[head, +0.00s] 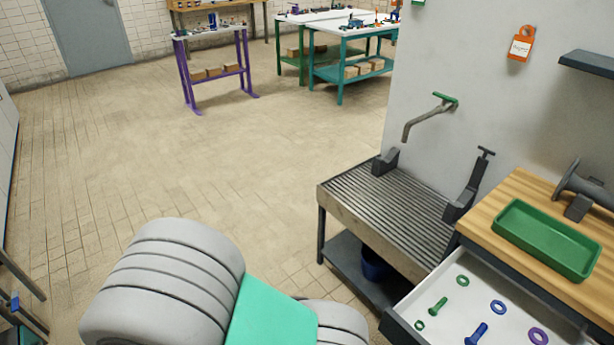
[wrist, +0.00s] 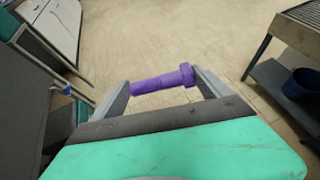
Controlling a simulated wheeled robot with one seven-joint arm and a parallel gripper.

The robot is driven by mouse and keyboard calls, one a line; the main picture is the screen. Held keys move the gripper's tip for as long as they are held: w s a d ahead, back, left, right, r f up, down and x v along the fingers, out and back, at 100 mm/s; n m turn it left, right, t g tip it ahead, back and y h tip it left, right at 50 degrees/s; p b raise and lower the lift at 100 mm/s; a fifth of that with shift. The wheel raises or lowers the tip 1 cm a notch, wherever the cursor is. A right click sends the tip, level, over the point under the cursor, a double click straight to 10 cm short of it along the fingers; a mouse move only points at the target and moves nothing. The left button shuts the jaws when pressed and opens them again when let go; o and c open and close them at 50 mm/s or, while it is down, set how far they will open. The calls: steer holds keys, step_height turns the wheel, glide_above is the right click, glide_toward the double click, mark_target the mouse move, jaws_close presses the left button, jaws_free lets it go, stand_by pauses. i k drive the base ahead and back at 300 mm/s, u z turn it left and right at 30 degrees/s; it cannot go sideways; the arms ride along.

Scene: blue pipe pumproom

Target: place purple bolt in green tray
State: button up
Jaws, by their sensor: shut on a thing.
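The purple bolt (wrist: 160,82) is held between the two fingers of my gripper (wrist: 160,88) in the wrist view. It lies crosswise, with its thicker head at the right finger, and hangs above the tiled floor. The green tray (head: 546,240) lies on the wooden worktop at the right of the head view and looks empty. In the head view my arm fills the lower left, well to the left of the tray. The gripper's fingers and the bolt do not show there.
An open white drawer (head: 480,305) below the worktop (head: 510,190) holds green and blue bolts and several rings. A slatted metal bench (head: 385,200) stands left of the worktop, with a blue bucket (head: 375,267) underneath. Tables stand far back. The middle floor is clear.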

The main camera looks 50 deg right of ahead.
mark_target(540, 244)
steer(key=k, duration=0.6)
steer(key=z, duration=0.9)
steer(key=i, duration=0.5)
steer(key=u, duration=0.05)
